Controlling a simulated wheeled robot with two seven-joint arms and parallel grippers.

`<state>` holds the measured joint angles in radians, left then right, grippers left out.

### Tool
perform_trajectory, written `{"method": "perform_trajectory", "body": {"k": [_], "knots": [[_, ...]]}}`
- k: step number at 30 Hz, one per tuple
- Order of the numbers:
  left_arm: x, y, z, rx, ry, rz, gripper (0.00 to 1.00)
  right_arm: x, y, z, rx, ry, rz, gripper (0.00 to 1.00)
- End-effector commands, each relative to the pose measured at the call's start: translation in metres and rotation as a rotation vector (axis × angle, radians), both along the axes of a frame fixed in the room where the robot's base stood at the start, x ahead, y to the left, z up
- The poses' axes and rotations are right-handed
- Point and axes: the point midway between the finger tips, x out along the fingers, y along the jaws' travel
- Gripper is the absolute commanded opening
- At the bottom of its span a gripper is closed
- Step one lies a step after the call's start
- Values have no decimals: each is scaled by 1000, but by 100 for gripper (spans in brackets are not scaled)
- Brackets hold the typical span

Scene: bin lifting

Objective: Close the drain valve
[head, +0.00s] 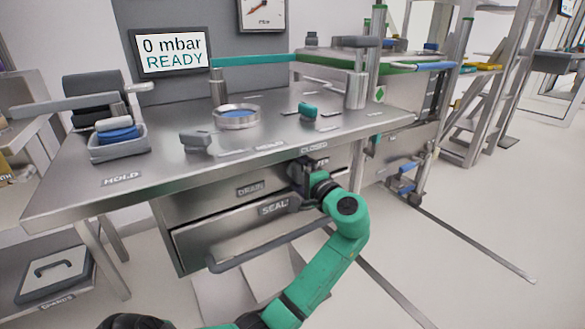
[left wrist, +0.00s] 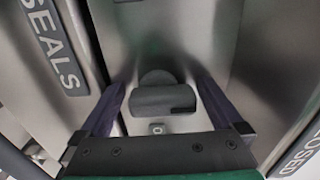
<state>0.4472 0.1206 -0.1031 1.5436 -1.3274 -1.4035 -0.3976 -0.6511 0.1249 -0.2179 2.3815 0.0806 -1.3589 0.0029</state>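The drain valve's dark grey handle (left wrist: 163,99) shows in the left wrist view, in front of a steel panel. My left gripper (left wrist: 161,82) is open, with one dark finger on each side of the handle and small gaps visible at both sides. In the head view my left gripper (head: 303,172) is at the bench front, right of the DRAIN label (head: 250,188) and below the CLOSED label (head: 314,147). There it hides most of the valve. The CLOSED label (left wrist: 304,150) also shows in the left wrist view. My right gripper is not in view.
A drawer labelled SEALS (head: 273,208) with a long bar handle (head: 270,245) lies below the gripper. The steel benchtop (head: 270,165) overhangs above and carries a blue-filled dish (head: 236,116) and a grey bin (head: 118,147). A screen (head: 171,51) reads 0 mbar READY. Floor at right is mostly clear.

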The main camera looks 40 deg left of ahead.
Motion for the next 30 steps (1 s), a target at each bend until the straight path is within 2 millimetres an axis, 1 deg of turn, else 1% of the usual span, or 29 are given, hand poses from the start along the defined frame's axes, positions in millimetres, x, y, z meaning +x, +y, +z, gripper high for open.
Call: {"method": "perform_trajectory", "body": {"k": [5, 8, 11, 18, 21, 25, 30], "knots": [[0, -2, 1, 2, -1, -1, 100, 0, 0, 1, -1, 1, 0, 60], [-3, -13, 2, 2, -1, -2, 100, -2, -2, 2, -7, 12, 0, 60], [-10, -35, 2, 0, 0, -4, 100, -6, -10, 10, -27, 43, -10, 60], [-31, -104, 2, -2, 1, -3, 100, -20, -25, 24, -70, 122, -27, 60], [-37, -125, 1, -2, 1, -2, 100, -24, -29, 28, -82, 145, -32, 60], [-41, -138, 1, 0, 1, -1, 100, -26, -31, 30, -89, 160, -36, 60], [-42, -140, 0, 1, 0, 0, 100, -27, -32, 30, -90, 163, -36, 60]]}}
